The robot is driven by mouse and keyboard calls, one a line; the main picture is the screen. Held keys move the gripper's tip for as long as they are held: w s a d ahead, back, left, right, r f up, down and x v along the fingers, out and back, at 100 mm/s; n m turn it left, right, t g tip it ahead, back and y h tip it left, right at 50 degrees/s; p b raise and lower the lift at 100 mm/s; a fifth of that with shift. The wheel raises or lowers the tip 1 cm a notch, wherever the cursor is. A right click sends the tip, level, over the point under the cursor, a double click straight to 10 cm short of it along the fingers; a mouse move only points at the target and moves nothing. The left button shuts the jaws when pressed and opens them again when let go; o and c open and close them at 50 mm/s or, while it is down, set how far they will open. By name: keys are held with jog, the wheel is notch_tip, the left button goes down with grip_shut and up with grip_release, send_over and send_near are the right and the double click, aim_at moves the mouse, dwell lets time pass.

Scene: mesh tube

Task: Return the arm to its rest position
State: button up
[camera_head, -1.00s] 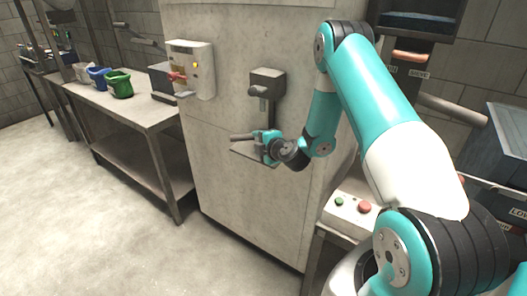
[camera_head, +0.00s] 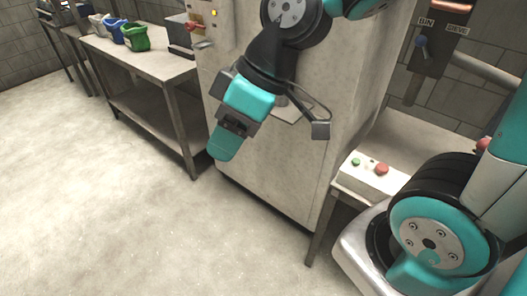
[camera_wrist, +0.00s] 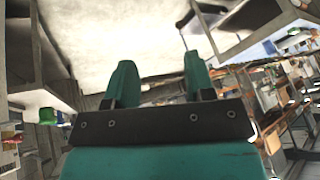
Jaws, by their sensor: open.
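My arm is teal and black and is folded in close to the body camera. My gripper (camera_head: 223,146) hangs at the arm's end in the head view, pointing down and toward the camera, in front of the large grey cabinet (camera_head: 285,175). In the wrist view my gripper (camera_wrist: 158,72) shows two teal fingers set apart with nothing between them. The gripper is open and empty. The upper part of the arm runs out of the top of the head view.
A steel table (camera_head: 150,65) at the left holds blue (camera_head: 113,30) and green (camera_head: 134,38) containers. A control box (camera_head: 372,172) with green and red buttons sits on a bench at the right. A lever panel (camera_head: 440,38) is behind it. The floor at the lower left is clear.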

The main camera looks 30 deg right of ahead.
jog(key=s+d+r+m+g+h, duration=0.1)
jog(key=s+m, duration=0.2)
jog(key=s, duration=0.4)
jog(key=shift+s+d+g+h, duration=0.2)
jog(key=shift+g+h, duration=0.1)
jog(key=shift+h, duration=0.1)
dwell(0.5)
